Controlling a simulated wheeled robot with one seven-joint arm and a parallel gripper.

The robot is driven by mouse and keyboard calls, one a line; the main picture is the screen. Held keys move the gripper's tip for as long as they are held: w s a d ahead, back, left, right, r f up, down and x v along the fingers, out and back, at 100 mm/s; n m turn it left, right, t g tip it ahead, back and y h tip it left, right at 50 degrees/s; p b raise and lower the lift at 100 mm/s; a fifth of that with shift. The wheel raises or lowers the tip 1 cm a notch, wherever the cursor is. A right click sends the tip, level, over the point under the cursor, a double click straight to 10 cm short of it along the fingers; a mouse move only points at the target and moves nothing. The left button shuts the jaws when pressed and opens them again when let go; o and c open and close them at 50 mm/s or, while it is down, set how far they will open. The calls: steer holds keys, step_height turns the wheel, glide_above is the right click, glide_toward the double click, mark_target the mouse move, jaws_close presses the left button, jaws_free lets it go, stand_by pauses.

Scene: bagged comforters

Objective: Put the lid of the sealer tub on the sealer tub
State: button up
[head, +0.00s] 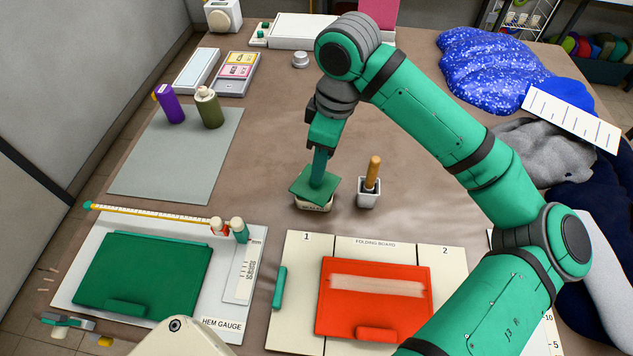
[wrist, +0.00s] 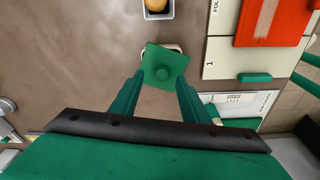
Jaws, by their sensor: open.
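The green square lid (head: 316,186) lies on top of the cream sealer tub (head: 313,204), turned so its corners stick out past the tub. In the wrist view the lid (wrist: 165,66) shows a round knob in its middle, and a bit of the tub's rim (wrist: 177,49) shows at its edge. My gripper (head: 322,172) is just above the lid. In the wrist view my gripper's two fingers (wrist: 158,92) are apart, one on each side below the knob, with nothing between the tips. Most of the tub is hidden under the lid.
A small pot with a wooden-handled brush (head: 370,181) stands close right of the tub. The folding board (head: 452,264) with a red folded piece (head: 372,295) is in front. The hem gauge board (head: 180,308) is front left.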

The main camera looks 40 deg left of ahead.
mark_target(318, 194)
steer(key=shift+s+a+f, duration=0.15)
steer(key=shift+f, duration=0.7)
steer(key=shift+s+a+f, duration=0.15)
steer(key=shift+a+f, duration=0.05)
steer(key=shift+f, duration=0.6)
steer(key=shift+s+a+f, duration=0.15)
steer(key=shift+f, duration=0.7)
jaws_close()
